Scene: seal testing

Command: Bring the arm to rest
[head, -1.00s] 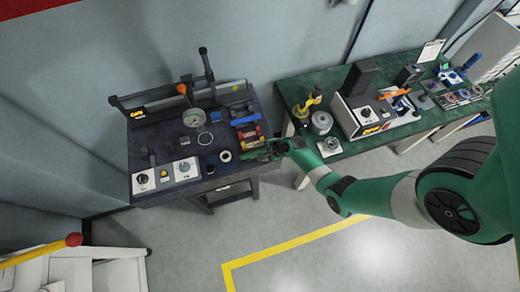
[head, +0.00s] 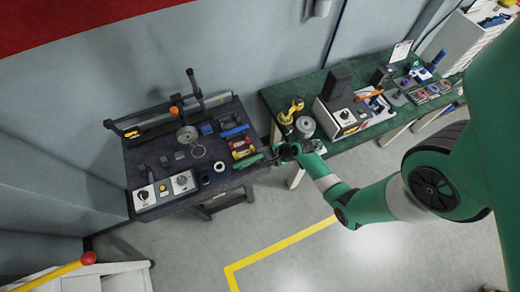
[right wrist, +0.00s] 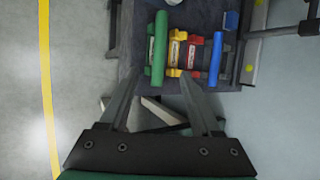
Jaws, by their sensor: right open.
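My right gripper (head: 282,152) is just off the right edge of the dark test bench (head: 145,165). In the right wrist view its two fingers (right wrist: 160,80) are spread with nothing between them. Beyond the fingertips, a green-handled tool (right wrist: 159,48) lies in a row on the bench beside a yellow one (right wrist: 175,50), a red one (right wrist: 192,52) and a blue one (right wrist: 215,58). The fingers appear apart from the tools. My left gripper is not in view.
The bench also carries a gauge (head: 187,135), a black-and-orange lever post (head: 195,88) and white switch boxes (head: 144,196). A green table (head: 290,93) with instruments stands to the right. A yellow bar with a red ball (head: 88,258) is at lower left. The floor in front is clear.

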